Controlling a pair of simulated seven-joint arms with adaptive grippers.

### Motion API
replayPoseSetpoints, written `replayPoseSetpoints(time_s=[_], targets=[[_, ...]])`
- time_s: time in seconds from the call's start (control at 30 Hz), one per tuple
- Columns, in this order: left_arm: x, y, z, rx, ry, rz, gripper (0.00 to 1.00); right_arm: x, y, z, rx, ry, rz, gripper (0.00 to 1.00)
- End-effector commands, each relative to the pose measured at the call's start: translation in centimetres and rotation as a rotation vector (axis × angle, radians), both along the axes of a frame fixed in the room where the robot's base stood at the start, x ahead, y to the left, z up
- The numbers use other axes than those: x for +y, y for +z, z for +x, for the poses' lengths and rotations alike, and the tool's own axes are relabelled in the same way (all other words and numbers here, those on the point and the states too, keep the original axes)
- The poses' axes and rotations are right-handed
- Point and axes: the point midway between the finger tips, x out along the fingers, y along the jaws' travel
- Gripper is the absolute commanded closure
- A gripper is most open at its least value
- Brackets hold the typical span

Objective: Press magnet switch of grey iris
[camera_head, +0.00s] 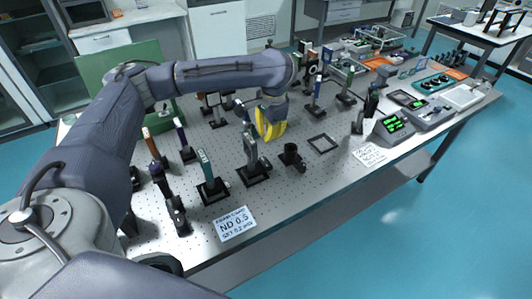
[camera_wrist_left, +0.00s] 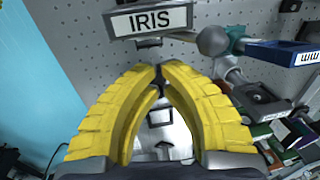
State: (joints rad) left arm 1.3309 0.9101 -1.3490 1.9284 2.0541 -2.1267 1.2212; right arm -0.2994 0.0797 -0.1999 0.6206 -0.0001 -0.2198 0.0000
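The grey iris (camera_head: 250,150) stands upright on a black base near the middle of the table in the head view. My left gripper (camera_head: 268,124), with yellow fingers, is just to its right and slightly behind, partly overlapping it in the picture. In the left wrist view, an IRIS label (camera_wrist_left: 149,20) lies just beyond the fingertips of my left gripper (camera_wrist_left: 158,72). The fingertips come together with nothing clearly held. A light grey surface with dark markings shows between the fingers. I cannot make out the magnet switch or any contact. My right gripper is not in view.
A green-labelled mount (camera_head: 206,170) and a small black mount (camera_head: 291,157) stand close by. A dark square frame (camera_head: 323,143) lies to the right. Several optics stand behind. An ND 0.5 card (camera_head: 235,225) lies at the front edge. Meters (camera_head: 394,127) stand on the right.

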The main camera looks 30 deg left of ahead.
Motion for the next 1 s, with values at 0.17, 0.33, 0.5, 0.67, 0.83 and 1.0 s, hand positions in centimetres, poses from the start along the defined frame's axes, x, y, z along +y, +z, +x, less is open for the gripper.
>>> replayPoseSetpoints(time_s=[0.17,0.33,0.5,0.67,0.83,1.0], targets=[[0.3,-2.6,0.1,0.004,0.000,0.000,1.00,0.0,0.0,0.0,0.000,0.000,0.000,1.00],[0.6,-5.0,0.2,0.004,0.000,0.000,1.00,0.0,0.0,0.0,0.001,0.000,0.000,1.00],[0.8,-6.9,0.4,0.002,0.001,0.000,1.00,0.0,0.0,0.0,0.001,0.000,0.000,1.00],[1.1,-8.3,0.5,0.002,0.001,0.001,1.00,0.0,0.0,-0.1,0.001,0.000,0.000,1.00],[1.2,-9.2,0.6,0.000,0.000,0.001,1.00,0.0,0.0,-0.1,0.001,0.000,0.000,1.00],[1.2,-9.6,0.6,0.000,0.000,0.001,1.00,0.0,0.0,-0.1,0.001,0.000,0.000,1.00]])
